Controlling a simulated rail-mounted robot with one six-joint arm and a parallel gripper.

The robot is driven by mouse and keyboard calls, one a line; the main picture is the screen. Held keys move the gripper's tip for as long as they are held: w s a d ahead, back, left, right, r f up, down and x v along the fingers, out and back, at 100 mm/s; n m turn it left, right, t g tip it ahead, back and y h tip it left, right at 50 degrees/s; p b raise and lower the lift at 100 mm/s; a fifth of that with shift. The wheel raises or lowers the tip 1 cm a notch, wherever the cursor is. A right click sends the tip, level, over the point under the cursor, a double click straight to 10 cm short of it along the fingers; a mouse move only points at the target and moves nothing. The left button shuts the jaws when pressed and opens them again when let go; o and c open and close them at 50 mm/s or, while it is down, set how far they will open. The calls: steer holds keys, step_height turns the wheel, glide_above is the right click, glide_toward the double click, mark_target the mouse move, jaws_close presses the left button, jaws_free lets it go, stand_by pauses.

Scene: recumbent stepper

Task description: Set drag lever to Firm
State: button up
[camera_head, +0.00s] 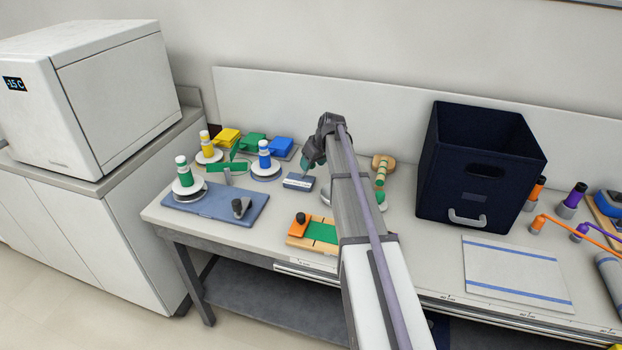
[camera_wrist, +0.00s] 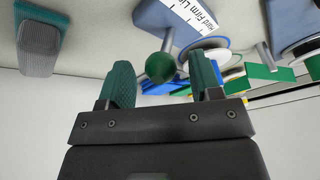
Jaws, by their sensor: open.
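The drag lever is a green ball knob (camera_wrist: 160,67) on a grey stem in the wrist view. The stem meets a blue-grey block (camera_wrist: 170,18) whose white label reads "Hard", "Firm" and a cut-off word starting "Li". My gripper (camera_wrist: 162,82) is open, with one teal finger on each side of the knob and gaps to both. The knob is near the fingertips; I cannot tell its exact depth. In the head view, my gripper (camera_head: 307,162) is just above the labelled block (camera_head: 299,181). The knob cannot be made out there, and the lever's setting cannot be read.
Left of the block stand a blue bottle (camera_head: 264,155) on a white disc and a blue-grey board (camera_head: 215,203). An orange-and-green tray (camera_head: 321,232) is in front. A dark bin (camera_head: 480,165) stands right of my arm.

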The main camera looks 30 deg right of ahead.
steer(key=shift+b+x, duration=0.4)
steer(key=shift+x, duration=0.7)
steer(key=shift+r, duration=0.1)
steer(key=shift+c, duration=0.3)
jaws_close()
